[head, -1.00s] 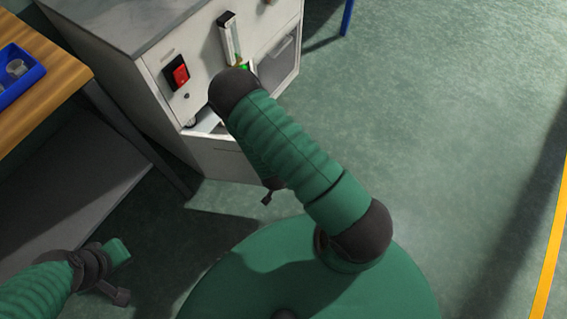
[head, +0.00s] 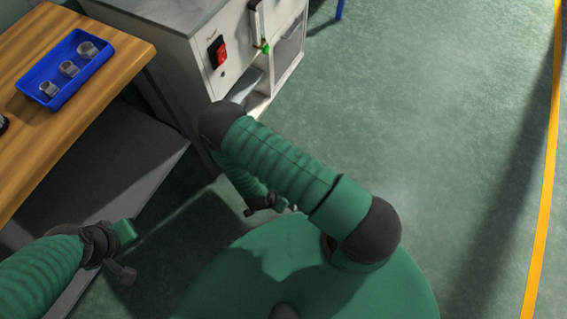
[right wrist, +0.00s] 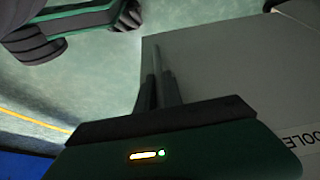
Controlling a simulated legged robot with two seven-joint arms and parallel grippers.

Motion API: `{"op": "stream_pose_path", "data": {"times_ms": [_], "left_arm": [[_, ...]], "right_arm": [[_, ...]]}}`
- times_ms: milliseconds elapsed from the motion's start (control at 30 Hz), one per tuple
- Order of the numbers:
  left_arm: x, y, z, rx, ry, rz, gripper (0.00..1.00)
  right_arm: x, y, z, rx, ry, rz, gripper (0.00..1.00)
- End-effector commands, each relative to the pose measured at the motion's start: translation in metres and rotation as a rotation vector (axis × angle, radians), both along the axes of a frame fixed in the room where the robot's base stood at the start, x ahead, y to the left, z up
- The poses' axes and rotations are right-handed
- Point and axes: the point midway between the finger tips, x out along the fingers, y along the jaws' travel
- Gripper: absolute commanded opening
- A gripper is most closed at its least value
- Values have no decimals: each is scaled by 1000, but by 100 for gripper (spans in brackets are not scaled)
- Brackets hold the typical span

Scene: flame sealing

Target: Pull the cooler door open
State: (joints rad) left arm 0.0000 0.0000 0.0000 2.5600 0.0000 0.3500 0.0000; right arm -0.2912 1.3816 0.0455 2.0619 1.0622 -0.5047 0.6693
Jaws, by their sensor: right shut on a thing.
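The white cabinet (head: 198,66) with a grey top stands at the upper middle of the head view. In the right wrist view, a pale grey panel (right wrist: 225,60) carries partly cut-off lettering, "COOLE". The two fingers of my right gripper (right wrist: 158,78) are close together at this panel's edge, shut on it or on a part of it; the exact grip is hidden. My right gripper also shows low in the head view (head: 267,204). My left gripper (head: 128,252) hangs apart from the cabinet at lower left; its jaw opening is unclear.
A wooden table (head: 110,62) at the left bears a blue tray (head: 52,72) with several small grey parts. The cabinet has a red switch (head: 218,52) and a green knob (head: 266,48). Open green floor (head: 430,130) lies to the right, with a yellow line (head: 545,175).

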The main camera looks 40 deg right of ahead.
Motion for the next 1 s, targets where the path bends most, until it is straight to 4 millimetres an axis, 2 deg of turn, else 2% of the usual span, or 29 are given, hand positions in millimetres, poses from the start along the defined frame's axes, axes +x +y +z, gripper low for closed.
{"op": "stream_pose_path", "data": {"times_ms": [533,567,700,1000], "left_arm": [[0,0,1,0,0,0,0],[0,0,1,0,0,0,0],[0,0,1,0,0,0,0],[0,0,2,0,0,0,0]], "right_arm": [[0,6,-1,2,4,6,0],[0,6,-1,2,4,6,14],[1,6,-1,1,3,6,32],[1,6,1,1,2,5,33]]}}
